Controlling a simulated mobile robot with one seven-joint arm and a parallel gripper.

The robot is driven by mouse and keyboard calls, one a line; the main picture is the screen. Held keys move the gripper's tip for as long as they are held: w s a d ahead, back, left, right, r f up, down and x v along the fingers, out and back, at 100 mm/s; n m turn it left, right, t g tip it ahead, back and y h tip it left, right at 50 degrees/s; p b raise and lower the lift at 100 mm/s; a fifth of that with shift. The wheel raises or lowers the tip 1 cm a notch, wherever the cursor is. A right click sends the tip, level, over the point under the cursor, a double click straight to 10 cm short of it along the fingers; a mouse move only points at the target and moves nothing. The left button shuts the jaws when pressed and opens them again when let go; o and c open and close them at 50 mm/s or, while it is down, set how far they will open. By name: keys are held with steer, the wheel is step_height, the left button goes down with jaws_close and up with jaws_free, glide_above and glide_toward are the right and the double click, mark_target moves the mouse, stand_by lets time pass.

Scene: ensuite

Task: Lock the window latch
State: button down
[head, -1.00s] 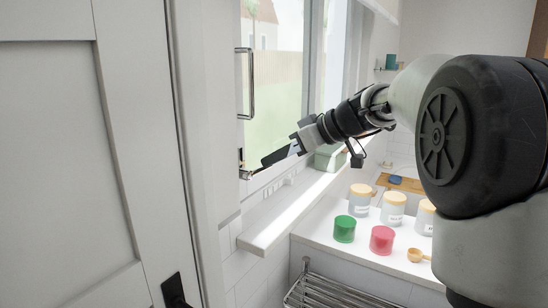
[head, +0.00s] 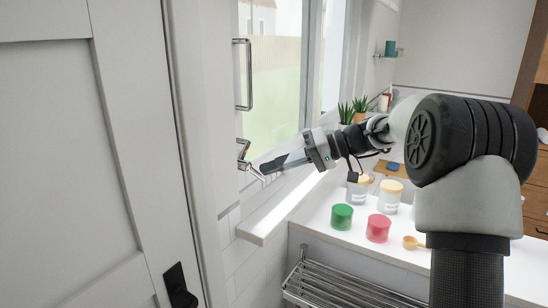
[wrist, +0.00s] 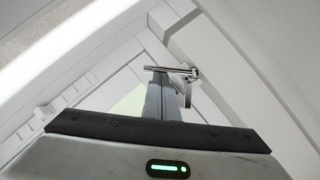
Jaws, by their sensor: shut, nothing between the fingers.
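The silver window latch (head: 243,150) is on the lower left of the window frame, below a long D-shaped pull handle (head: 249,75). In the wrist view the latch's metal lever (wrist: 168,69) lies across the fingertips, with its mount on the right. My gripper (head: 264,168) is shut and empty, its tips right at the latch's lower right side. It also shows in the wrist view (wrist: 158,88). The tips look very close to the lever; I cannot tell whether they touch. The tips partly hide the lower end of the latch in the head view.
A white sill (head: 268,217) runs below the window. Green (head: 342,217) and red (head: 378,228) jars, lidded canisters and a scoop stand on the counter at right. A metal rack (head: 345,285) is below. A white door (head: 90,150) fills the left.

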steer(key=f+m+y, duration=0.1)
steer(key=s+f+m+g+y, duration=0.1)
steer(key=a+m+y, duration=0.1)
steer(key=shift+s+f+m+p, duration=0.15)
steer(key=shift+f+m+p, duration=0.15)
steer(key=shift+f+p, duration=0.1)
steer(key=shift+s+a+f+m+g+y, duration=0.2)
steer(key=shift+s+f+m+y, duration=0.1)
steer(key=shift+m+y, duration=0.25)
steer(key=shift+s+a+f+m+g+y, duration=0.1)
steer(key=shift+s+a+f+m+y, duration=0.2)
steer(key=shift+m, duration=0.45)
steer(key=shift+d, duration=0.1)
steer(key=d, duration=1.7)
steer(key=shift+d+f, duration=0.15)
steer(key=shift+d, duration=0.1)
steer(key=shift+a, duration=0.1)
